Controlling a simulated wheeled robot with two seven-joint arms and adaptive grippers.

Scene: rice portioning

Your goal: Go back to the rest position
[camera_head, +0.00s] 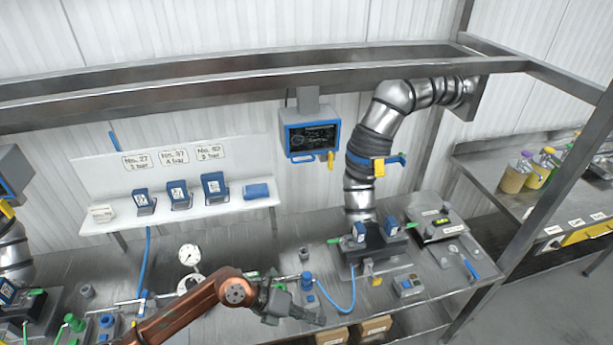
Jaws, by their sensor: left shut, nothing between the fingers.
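My left arm comes in from the bottom, its copper-brown link rising to the right. My left gripper (312,315), dark grey, is at the arm's end, above the front part of the metal workbench (250,245). Its fingers look closed and I see nothing held in them. A blue hose and a blue-capped fitting (307,283) lie just behind and right of the gripper; I cannot tell the gap. My right gripper is not in view.
A gauge (190,255) stands behind my left arm. A machine base with a silver duct (362,195) stands right of the gripper. A blue-framed screen (311,137) hangs above. Boxes (374,326) sit below the bench's front edge. Metal frame beams cross overhead.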

